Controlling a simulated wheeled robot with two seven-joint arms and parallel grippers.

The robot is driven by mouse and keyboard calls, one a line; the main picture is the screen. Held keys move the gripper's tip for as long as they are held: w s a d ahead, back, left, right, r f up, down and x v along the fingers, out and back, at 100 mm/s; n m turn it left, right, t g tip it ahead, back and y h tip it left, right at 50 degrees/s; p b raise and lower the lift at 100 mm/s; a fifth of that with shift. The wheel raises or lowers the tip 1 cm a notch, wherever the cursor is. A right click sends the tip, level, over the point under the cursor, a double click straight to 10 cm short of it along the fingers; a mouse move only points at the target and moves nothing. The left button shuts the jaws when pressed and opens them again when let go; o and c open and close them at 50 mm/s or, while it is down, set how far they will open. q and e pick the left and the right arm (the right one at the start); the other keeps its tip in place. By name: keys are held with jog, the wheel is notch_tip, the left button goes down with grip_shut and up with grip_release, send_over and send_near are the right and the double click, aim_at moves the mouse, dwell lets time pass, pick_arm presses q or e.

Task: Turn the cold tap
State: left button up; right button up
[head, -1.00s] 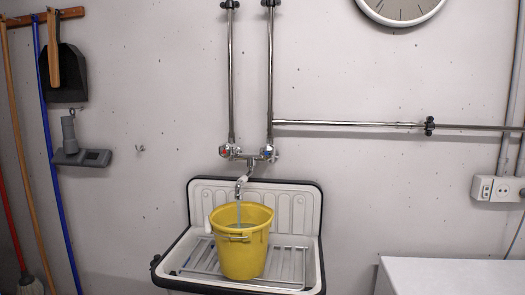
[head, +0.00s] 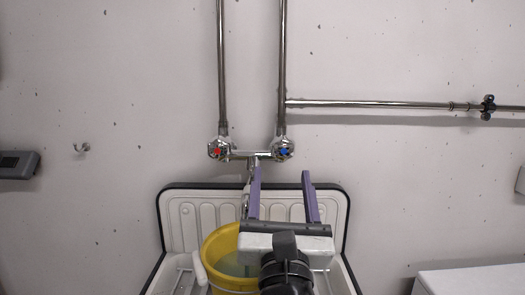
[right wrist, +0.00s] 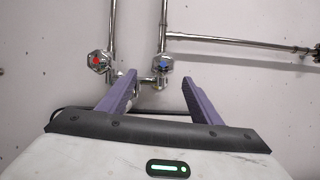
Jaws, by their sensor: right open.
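The cold tap (head: 284,149) is a chrome knob with a blue mark, on the wall at the right end of the mixer. It also shows in the right wrist view (right wrist: 163,66), a little beyond and above the fingers. My right gripper (head: 280,174) is open, its two purple fingers pointing at the wall just below the tap. The fingers look apart from the knob and nothing is between them. In the right wrist view the gripper (right wrist: 160,80) has the knob between its fingertips in the picture. My left gripper is not in view.
The hot tap (head: 219,149) with a red mark sits left of the cold tap. A yellow bucket (head: 221,245) with water stands in the white sink (head: 184,213) below, partly hidden by my right gripper. Chrome pipes (head: 282,60) run up the wall and off to the right.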

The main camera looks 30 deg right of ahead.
aim_at(284, 154)
jog(key=shift+w+d+r+p, duration=0.4)
jog(key=shift+w+d+r, duration=0.65)
jog(key=shift+d+r, duration=0.05)
jog(key=x, duration=0.5)
jog(key=shift+w+f+p, duration=0.1)
jog(key=shift+p, duration=0.3)
jog(key=shift+w+d, duration=0.2)
jog(key=shift+w, duration=0.05)
jog(key=shift+w+d, duration=0.1)
jog(key=shift+w, duration=0.1)
jog(key=c, duration=1)
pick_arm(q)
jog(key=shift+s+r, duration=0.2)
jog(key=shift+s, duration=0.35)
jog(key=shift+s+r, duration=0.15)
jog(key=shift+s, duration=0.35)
pick_arm(e)
jog(key=shift+c, duration=0.2)
